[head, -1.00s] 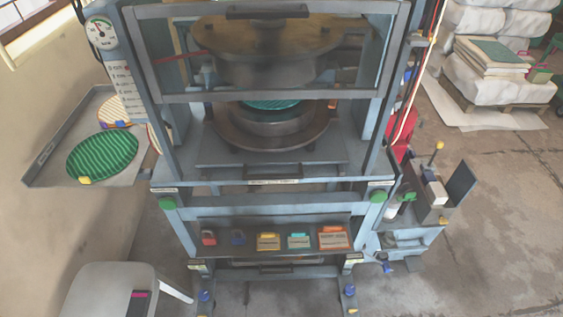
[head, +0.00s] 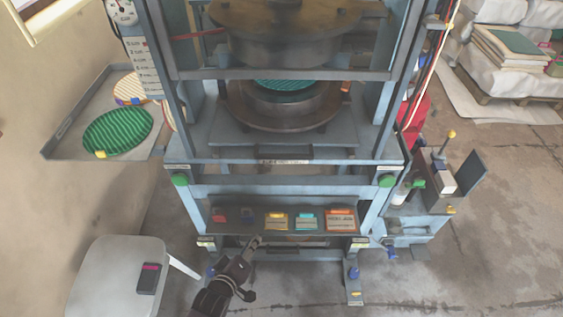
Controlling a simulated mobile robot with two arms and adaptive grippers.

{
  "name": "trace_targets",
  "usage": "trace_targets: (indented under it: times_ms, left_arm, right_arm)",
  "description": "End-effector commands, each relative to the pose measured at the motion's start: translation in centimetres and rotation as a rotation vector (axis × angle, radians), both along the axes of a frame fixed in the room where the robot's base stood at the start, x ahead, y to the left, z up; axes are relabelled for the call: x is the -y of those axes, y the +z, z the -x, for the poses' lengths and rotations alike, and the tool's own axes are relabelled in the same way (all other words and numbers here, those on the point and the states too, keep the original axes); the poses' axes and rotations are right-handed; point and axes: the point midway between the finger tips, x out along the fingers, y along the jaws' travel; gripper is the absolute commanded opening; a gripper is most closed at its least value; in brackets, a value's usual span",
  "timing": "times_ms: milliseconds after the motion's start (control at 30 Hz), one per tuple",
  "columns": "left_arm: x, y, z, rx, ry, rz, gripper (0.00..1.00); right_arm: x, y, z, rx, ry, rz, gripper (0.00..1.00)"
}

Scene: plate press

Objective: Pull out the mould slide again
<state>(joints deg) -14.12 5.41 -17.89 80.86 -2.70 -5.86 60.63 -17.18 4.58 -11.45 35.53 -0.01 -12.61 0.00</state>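The press stands in the middle of the head view. Its mould slide (head: 230,137) is a flat grey plate under the dark round mould (head: 285,112), inside the press frame, with a handle bar at its front edge. A green ribbed plate (head: 283,85) lies in the mould, partly hidden by the guard's lower bar. My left gripper (head: 254,242) is low in front of the press, just below the button panel and well below the slide, apart from it. Its fingers are small and look close together, so I cannot tell if they are open. My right gripper is not in view.
The guard window (head: 285,75) is in front of the upper press. The panel (head: 283,217) carries coloured labels, with green buttons (head: 180,180) above its ends. A tray (head: 60,150) with a green striped plate (head: 117,131) is at left. A grey chair (head: 110,275) stands lower left.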

Motion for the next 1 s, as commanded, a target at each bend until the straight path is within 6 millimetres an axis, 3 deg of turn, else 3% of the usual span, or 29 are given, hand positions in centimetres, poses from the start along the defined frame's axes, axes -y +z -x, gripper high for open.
trace_targets:
  times_ms: [33, 200, 300, 400, 567, 1000]
  left_arm:
    - [1.2, 4.0, -1.9, 0.06, 0.025, 0.095, 0.17]
    - [4.3, 15.6, -5.6, 0.205, 0.076, 0.43, 0.17]
    - [5.4, 20.6, -6.3, 0.254, 0.079, 0.582, 0.17]
    - [5.9, 23.5, -6.5, 0.278, 0.076, 0.67, 0.17]
    - [6.4, 24.7, -7.3, 0.287, 0.075, 0.709, 0.17]
    - [8.7, 24.6, -12.9, 0.286, 0.075, 0.706, 0.17]
  right_arm:
    - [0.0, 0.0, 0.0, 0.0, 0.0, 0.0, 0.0]
    - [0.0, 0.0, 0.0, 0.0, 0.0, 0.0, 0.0]
    - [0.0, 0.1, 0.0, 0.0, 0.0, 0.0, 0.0]
    - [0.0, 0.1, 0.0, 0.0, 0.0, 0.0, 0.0]
    - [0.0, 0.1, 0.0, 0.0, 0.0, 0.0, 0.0]
    - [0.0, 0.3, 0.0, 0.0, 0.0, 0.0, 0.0]
